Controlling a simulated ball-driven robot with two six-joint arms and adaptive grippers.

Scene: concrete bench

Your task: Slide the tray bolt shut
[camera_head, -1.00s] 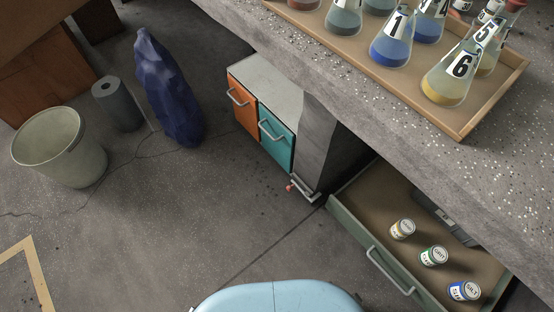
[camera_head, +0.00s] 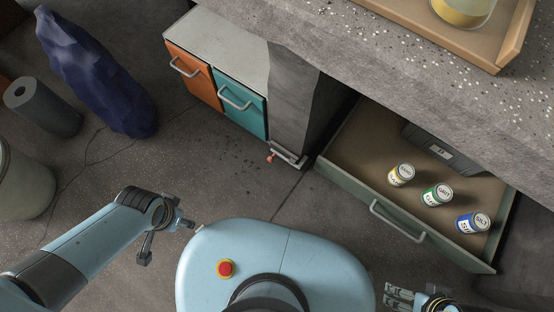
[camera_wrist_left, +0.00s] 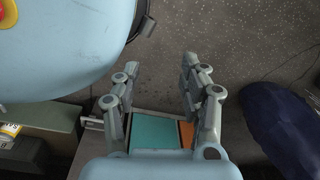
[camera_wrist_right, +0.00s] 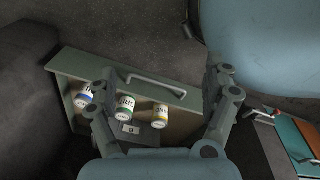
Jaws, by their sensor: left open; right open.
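A small metal bolt (camera_head: 289,156) with a red knob (camera_head: 271,158) sits low at the foot of the grey bench post, between the teal drawer and the open drawer. It also shows, small, at the right of the right wrist view (camera_wrist_right: 262,115); how far it is slid I cannot tell. My left gripper (camera_head: 168,238) is open and empty over the floor, left of my blue base and apart from the bolt. My right gripper (camera_head: 395,297) is open and empty at the bottom edge, in front of the open drawer. Its fingers touch nothing that I can see.
An open green drawer (camera_head: 345,180) holds three labelled tins and a grey box (camera_head: 440,150). A cabinet has orange (camera_head: 190,75) and teal (camera_head: 240,105) fronts. The bench edge (camera_head: 400,75) overhangs, with a wooden tray (camera_head: 475,45) on it. A dark blue sack (camera_head: 95,75) stands left.

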